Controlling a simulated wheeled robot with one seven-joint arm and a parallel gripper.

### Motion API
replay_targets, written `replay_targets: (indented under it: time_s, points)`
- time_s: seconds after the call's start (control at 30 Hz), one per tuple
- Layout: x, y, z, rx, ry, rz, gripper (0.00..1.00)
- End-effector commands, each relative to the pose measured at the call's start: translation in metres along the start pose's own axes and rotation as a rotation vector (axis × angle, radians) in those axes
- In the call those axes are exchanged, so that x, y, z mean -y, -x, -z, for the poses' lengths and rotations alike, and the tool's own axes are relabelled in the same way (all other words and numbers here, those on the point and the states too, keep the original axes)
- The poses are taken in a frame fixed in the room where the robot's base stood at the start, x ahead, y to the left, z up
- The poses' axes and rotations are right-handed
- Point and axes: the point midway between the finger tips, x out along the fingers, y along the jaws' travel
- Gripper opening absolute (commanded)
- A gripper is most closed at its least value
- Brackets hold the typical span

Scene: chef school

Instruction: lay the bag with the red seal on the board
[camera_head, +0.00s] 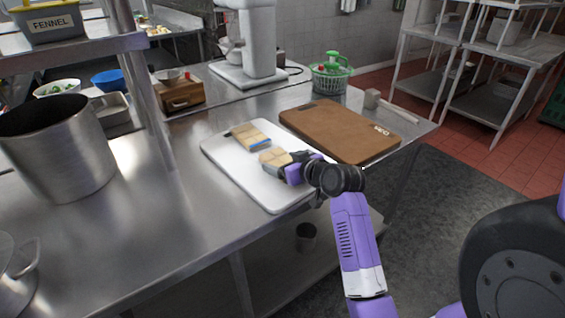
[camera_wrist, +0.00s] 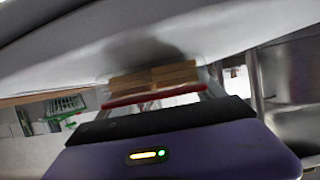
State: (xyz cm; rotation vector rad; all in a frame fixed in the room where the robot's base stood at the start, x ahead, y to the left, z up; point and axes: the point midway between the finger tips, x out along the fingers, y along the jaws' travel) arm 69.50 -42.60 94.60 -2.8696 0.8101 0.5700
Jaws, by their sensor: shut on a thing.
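A clear bag with tan contents (camera_head: 275,157) is in my gripper (camera_head: 292,167), over the white board (camera_head: 225,152). Its red seal (camera_wrist: 155,96) shows between the fingers in the wrist view. My gripper is shut on this bag. I cannot tell whether the bag touches the white board. A similar bag with a blue seal (camera_head: 260,144) lies on the white board just beyond it. A brown wooden board (camera_head: 340,130) lies to the right of the white board, with its top bare.
A green basket (camera_head: 330,78) stands behind the brown board. A small grey block (camera_head: 371,98) and a pale stick lie at the counter's right end. A large steel pot (camera_head: 55,150) stands at left. A shelf post (camera_head: 150,100) rises between the pot and the boards.

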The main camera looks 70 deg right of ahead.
Motion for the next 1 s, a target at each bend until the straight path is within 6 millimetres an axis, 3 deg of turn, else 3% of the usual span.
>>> replay_targets:
  time_s: [0.2, 0.23, 0.3, 0.33, 0.67, 0.77, 1.0]
  points:
    - [0.0, -0.002, -0.004, 0.0, 0.0, 0.001, 0.34]
    - [0.0, -0.001, -0.003, 0.0, 0.0, 0.001, 0.84]
    - [0.0, -0.001, -0.003, 0.0, 0.0, 0.001, 0.98]
    - [0.0, -0.001, -0.003, 0.0, 0.0, 0.001, 1.0]
    - [0.0, 0.001, 0.003, 0.0, 0.0, 0.0, 1.0]
    - [0.0, 0.012, 0.0, 0.0, -0.001, -0.001, 1.0]
    - [0.0, 0.06, -0.001, 0.0, 0.0, -0.001, 1.0]
